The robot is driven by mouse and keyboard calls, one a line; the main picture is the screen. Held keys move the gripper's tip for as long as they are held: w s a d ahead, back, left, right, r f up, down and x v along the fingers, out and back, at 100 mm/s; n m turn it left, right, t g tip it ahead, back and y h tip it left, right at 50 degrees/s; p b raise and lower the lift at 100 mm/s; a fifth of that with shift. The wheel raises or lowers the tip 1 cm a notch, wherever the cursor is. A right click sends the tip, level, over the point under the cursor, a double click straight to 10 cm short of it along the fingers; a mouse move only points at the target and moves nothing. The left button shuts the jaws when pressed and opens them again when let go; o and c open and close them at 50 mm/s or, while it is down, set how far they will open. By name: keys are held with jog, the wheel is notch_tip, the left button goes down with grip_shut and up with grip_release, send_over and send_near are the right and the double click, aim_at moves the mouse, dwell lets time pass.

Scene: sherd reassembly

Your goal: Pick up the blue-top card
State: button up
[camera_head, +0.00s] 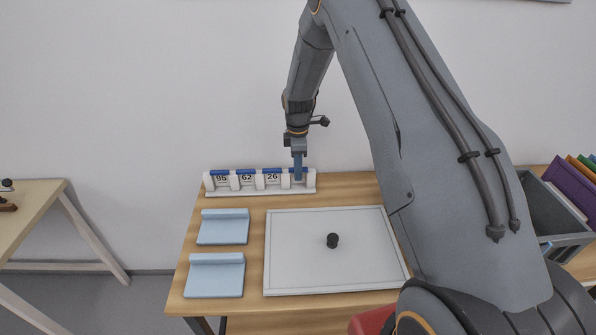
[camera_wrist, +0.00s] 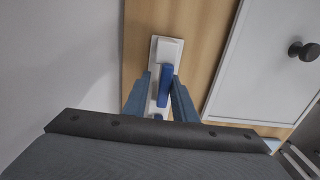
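A white rack (camera_head: 262,190) at the back of the wooden table holds a row of blue-topped cards. Three show the numbers 95 (camera_head: 221,179), 62 (camera_head: 246,178) and 26 (camera_head: 272,178). My gripper (camera_head: 298,178) points down at the right end of the rack and hides most of the slot there. In the wrist view, a blue card top (camera_wrist: 165,86) lies between my two blue-grey fingers, with a visible gap on the left side. The fingers look open. The card's number is hidden.
Two light-blue stands (camera_head: 222,227) (camera_head: 214,276) lie on the table's left. A white-framed board (camera_head: 300,255) with a black knob (camera_head: 333,240) lies to their right. A grey bin (camera_head: 548,215) with coloured folders (camera_head: 572,190) is at far right. The wall is close behind the rack.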

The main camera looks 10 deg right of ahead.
jog(key=shift+f, duration=0.35)
grip_shut()
notch_tip(320, 180, up, 10)
jog(key=b, duration=0.3)
dwell(0.4)
